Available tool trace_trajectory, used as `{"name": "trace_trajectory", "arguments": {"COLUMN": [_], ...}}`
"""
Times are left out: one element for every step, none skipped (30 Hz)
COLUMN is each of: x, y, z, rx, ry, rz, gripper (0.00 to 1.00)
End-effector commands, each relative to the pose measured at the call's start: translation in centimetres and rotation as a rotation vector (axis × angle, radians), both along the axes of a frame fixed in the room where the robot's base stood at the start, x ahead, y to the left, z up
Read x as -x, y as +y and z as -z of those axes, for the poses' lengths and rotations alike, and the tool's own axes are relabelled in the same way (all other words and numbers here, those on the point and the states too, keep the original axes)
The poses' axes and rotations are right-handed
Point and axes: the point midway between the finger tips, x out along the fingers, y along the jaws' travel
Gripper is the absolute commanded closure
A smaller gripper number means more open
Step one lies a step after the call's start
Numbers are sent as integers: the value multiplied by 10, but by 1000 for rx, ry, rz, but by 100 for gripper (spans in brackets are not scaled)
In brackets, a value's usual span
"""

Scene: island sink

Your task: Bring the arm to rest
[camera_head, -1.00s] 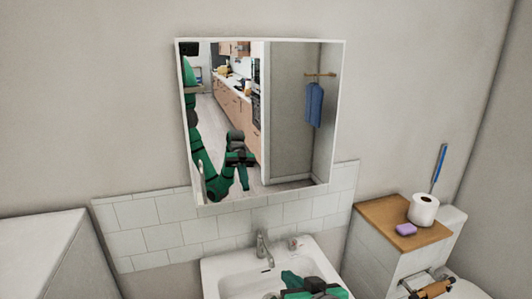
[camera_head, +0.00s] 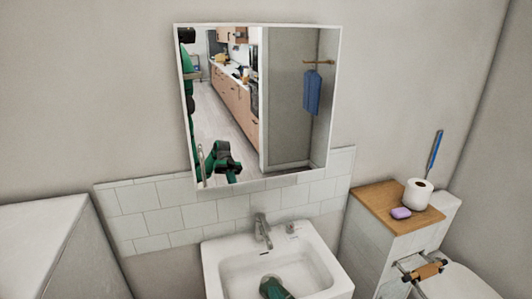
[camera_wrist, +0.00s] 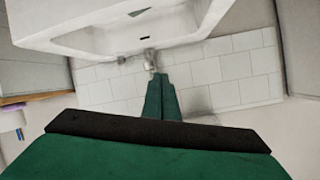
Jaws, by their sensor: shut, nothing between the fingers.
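My gripper (camera_wrist: 160,80) shows in the wrist view as two green fingers side by side, shut with nothing between them. The wrist view is turned over, with the white sink (camera_wrist: 120,38) at the top and the tap (camera_wrist: 150,60) just beyond the fingertips. In the head view only a small green part of my arm's end (camera_head: 272,288) shows at the bottom edge, in front of the sink basin (camera_head: 235,272). The rest of the arm is out of frame there. The mirror reflects part of my green arm.
The mirror (camera_head: 295,100) hangs on the wall above white tiles (camera_head: 165,218). To the right, a wooden top (camera_head: 375,205) bears a toilet roll (camera_head: 418,193) and purple soap (camera_head: 401,213). A white block (camera_head: 45,235) stands at left.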

Motion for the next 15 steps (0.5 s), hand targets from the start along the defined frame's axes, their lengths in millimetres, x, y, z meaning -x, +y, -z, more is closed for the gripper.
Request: {"name": "trace_trajectory", "arguments": {"x": [8,12,17,22,26,33,38,44,52,58,64,73,79,86,96], "y": [4,4,5,6,7,8,8,9,10,11,11,11,12,12,13], "z": [16,23,32,39,45,54,60,66,74,80,86,93,97,102,108], "rx": [-10,-15,-20,-22,-24,-25,-25,-24,-22,-21,-17,-13,-9,-3,3], "ry": [6,3,-1,-3,-5,-8,-10,-12,-14,-16,-18,-22,-24,-26,-30], "rz": [17,29,47,59,69,86,97,107,122,132,142,155,164,173,185], "gripper": [100,100,100,100,100,100,100,100,100,100,100,100,100,100,100]}}
